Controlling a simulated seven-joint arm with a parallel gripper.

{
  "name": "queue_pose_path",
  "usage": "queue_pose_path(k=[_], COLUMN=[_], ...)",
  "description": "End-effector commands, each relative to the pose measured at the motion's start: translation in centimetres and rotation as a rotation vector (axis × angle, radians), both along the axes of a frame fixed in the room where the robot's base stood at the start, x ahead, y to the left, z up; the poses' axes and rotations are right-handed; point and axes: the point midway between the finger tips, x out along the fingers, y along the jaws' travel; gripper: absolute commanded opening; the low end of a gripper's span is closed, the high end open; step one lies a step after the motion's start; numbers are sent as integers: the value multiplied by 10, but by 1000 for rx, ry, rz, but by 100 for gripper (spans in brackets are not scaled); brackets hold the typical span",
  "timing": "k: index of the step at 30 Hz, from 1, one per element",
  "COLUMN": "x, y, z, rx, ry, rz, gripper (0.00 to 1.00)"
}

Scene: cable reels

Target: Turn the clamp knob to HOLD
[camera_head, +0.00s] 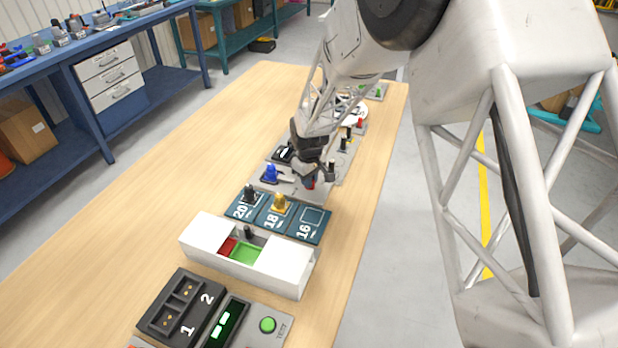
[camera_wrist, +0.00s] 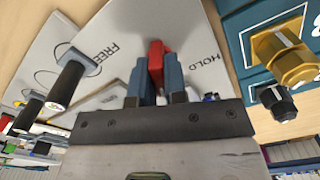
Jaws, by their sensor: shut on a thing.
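The red clamp knob (camera_wrist: 156,55) sits on a light grey plate (camera_wrist: 112,75) between the printed words FREE, on the left in the wrist view, and HOLD, on the right. My gripper (camera_wrist: 155,72) has its two blue-grey fingers on either side of the knob and is shut on it. The fingers hide part of the knob, and I cannot tell exactly which mark it points to. In the head view my gripper (camera_head: 309,175) is low over the row of fixtures, with a bit of the red knob (camera_head: 311,184) showing beneath it.
Beside the plate is a teal board (camera_head: 262,222) marked 20, 18 and 16, bearing a black and a yellow connector (camera_head: 280,204). A white box (camera_head: 205,232) stands nearer. The wooden table's left side (camera_head: 150,190) is clear.

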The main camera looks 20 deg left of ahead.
Motion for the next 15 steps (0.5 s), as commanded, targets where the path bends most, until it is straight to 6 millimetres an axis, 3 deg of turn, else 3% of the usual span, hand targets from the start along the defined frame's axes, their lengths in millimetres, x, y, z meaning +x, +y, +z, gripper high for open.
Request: queue_pose_path(k=[15], x=[1], y=[-1], z=[0], rx=[-1], ry=[0], rz=[389], gripper=[0])
